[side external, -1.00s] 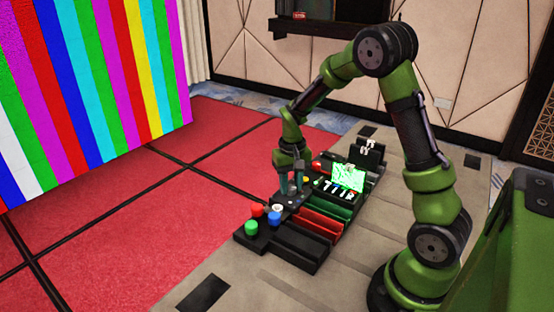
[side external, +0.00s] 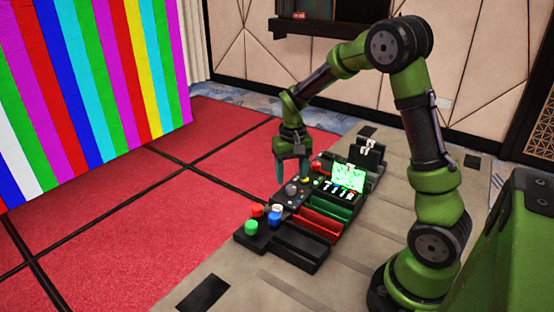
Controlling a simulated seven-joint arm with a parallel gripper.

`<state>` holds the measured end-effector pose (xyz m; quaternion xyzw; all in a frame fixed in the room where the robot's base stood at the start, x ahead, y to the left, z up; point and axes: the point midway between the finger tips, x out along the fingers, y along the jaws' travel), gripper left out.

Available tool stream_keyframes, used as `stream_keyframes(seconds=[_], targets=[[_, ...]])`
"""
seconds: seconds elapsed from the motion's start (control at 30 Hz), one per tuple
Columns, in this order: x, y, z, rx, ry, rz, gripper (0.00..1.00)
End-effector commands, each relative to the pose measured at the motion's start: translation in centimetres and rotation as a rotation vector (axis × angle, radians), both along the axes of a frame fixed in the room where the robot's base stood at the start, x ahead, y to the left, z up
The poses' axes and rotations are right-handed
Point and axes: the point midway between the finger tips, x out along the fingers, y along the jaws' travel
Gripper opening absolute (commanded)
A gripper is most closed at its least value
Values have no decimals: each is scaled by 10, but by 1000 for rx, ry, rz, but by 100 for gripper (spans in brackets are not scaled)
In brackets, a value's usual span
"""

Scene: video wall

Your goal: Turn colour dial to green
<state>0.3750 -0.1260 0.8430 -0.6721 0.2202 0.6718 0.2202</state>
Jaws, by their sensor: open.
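The control console (side external: 318,228) is a long black unit on the floor. A round grey dial (side external: 292,189) stands on its middle panel, with small coloured marks beside it. I cannot tell from this distance which colour the dial points to. My gripper (side external: 291,171) is open, points down and is just above and behind the dial, apart from it as far as I can see. A small lit screen (side external: 348,177) with a green picture stands to the right of the dial.
Green (side external: 251,227), red (side external: 257,211) and blue (side external: 274,217) knobs are at the console's near left end. Red (side external: 322,224) and green (side external: 331,205) slots lie along its front. A striped video wall (side external: 90,90) stands at left. The red floor (side external: 150,220) is clear.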

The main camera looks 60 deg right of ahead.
Motion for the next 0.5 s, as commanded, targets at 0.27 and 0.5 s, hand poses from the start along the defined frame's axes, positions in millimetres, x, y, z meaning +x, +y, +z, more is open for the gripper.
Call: stream_keyframes(seconds=[0.27, 0.5], targets=[[1, 0, 72, -3, -7, 2, 59], [1, 0, 116, 0, -3, 0, 59]])
